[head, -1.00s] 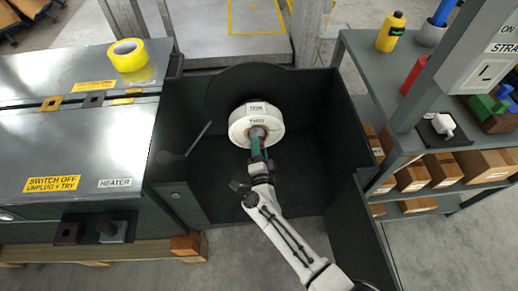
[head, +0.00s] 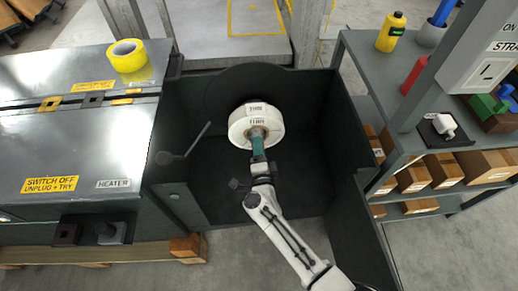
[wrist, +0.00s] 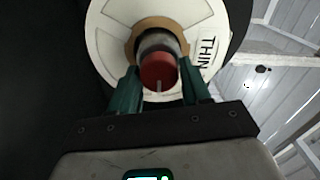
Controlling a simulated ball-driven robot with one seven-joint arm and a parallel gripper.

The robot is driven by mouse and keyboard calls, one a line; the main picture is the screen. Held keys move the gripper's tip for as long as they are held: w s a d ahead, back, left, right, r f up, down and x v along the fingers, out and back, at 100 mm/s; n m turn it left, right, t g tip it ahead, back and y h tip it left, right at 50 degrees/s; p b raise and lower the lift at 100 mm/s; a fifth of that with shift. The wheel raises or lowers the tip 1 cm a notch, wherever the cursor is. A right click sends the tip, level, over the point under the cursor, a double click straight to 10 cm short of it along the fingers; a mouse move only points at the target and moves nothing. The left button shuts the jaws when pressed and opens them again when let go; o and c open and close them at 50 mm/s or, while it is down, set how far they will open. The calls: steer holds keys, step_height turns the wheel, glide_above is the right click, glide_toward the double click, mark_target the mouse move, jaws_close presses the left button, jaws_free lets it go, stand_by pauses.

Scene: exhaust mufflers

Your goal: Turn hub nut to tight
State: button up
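The hub nut (wrist: 130,50) is a bronze-coloured collar at the centre of a round white drum (wrist: 110,25). A threaded grey shaft with a red end (wrist: 158,70) sticks out through it. In the head view the drum (head: 240,122) stands in a dark open-topped bay, and the nut is small and mostly covered by my gripper. My gripper (wrist: 160,78) has its two teal fingers on either side of the shaft. Their tips appear to press on opposite sides of the nut. The teal fingers (head: 258,146) also show in the head view. The exact contact is partly hidden.
Dark bay walls (head: 340,120) stand close on both sides of my arm. A thin lever (head: 198,138) sticks up at left. A metal bench (head: 70,130) with yellow tape (head: 128,55) is left. A shelf with boxes (head: 445,168) is right.

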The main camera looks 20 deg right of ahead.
steer(key=o, duration=0.4)
steer(key=p+v, duration=0.3)
steer(key=v, duration=0.7)
steer(key=shift+s+a+p, duration=0.15)
steer(key=shift+s+p, duration=0.25)
